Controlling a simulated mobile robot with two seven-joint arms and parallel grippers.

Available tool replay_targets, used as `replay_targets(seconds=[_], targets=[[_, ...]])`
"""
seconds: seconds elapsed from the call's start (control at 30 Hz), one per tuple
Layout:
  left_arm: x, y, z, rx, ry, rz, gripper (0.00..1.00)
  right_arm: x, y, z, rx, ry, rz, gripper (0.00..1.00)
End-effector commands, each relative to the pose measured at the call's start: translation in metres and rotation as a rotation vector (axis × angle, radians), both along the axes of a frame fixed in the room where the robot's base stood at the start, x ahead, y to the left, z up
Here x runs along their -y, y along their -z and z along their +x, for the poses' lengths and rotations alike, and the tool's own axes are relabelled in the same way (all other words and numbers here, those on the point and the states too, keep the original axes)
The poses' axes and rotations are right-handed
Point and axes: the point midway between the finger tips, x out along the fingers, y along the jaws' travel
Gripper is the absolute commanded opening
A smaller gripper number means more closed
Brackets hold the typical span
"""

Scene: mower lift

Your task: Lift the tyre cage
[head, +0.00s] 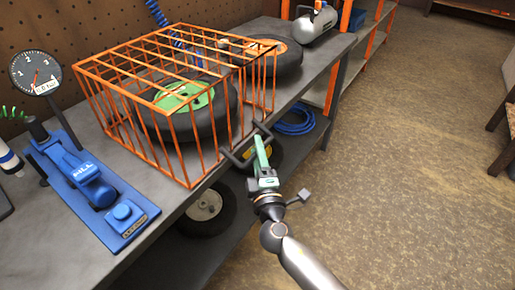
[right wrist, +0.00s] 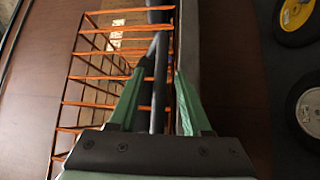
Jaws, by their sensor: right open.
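The tyre cage (head: 185,95) is an orange wire box on the grey workbench, with a dark tyre and green hub inside. A dark bar handle (head: 243,157) stands out from its front right side. My right gripper (head: 262,148) has green fingers and is at that handle, at the bench's front edge. In the right wrist view the gripper (right wrist: 163,78) is open, with the dark handle bar (right wrist: 158,85) running between its fingers; contact cannot be told. The orange cage bars (right wrist: 95,78) show to the left there. My left gripper is not in view.
A blue pump (head: 92,185) with a dial gauge (head: 36,72) stands left of the cage. Behind it are another tyre (head: 275,58) and a grey tank (head: 315,25). A wheel (head: 205,212) and blue hose (head: 297,122) lie below. The floor at right (head: 400,150) is clear.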

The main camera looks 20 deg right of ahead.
Motion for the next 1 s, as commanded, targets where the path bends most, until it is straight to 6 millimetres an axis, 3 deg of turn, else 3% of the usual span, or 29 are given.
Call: replay_targets(seconds=[0.13, 0.53, 1.0], targets=[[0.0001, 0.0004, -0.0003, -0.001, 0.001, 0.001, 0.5, -0.0001, 0.0001, -0.0001, 0.0, 0.0, 0.001, 0.46], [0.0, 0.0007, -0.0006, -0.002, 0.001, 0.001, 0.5, 0.0, 0.0001, 0.0001, 0.0, 0.0, 0.001, 0.01], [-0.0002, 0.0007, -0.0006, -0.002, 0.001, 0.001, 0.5, 0.0002, 0.0, 0.0002, 0.0, 0.0, 0.0, 0.0]])
